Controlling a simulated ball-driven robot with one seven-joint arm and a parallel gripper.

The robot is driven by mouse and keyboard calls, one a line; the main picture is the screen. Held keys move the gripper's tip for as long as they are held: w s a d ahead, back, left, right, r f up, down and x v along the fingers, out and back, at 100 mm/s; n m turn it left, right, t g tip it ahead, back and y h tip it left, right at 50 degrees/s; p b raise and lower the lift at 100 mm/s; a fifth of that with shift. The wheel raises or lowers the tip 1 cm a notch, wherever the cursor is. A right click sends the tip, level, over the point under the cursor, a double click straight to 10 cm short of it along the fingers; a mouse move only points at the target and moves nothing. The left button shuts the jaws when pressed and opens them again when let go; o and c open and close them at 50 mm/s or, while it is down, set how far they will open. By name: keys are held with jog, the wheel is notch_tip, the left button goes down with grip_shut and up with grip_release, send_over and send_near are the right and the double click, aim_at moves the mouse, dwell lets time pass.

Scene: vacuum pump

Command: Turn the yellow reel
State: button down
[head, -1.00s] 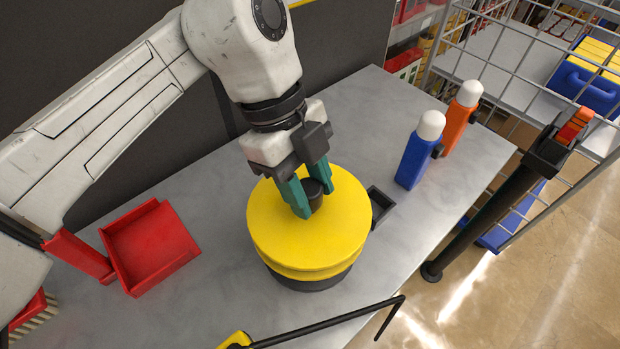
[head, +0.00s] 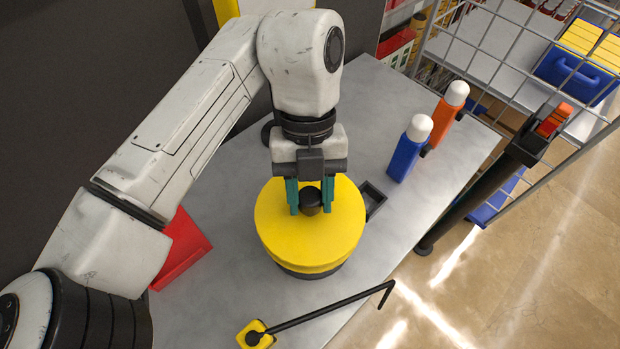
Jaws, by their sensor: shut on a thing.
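The yellow reel (head: 308,238) stands on the grey table in the middle of the head view, on a dark base. A black knob (head: 311,201) sticks up from its top, toward the far side. My gripper (head: 311,198) is over the reel's top from behind, its two teal fingers on either side of the black knob. The fingers are shut on the knob. Part of the reel's far edge is hidden behind the fingers.
A blue bottle (head: 408,152) and an orange bottle (head: 447,117) stand at the right of the table. A red dustpan (head: 182,248) lies to the left, partly behind my arm. A black rod with a yellow block (head: 252,336) is at the front. A wire cage (head: 492,60) is at right.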

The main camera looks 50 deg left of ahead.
jog(key=m+y+p, duration=0.1)
jog(key=m, duration=0.1)
jog(key=m+g+p, duration=0.1)
jog(key=m, duration=0.2)
jog(key=shift+y, duration=0.4)
jog(key=shift+f+m, duration=0.1)
jog(key=shift+m, duration=0.2)
jog(key=c, duration=0.7)
grip_release()
jog(key=shift+o, duration=0.2)
jog(key=v, duration=0.7)
jog(key=shift+w+r, duration=0.15)
jog(key=shift+r, duration=0.1)
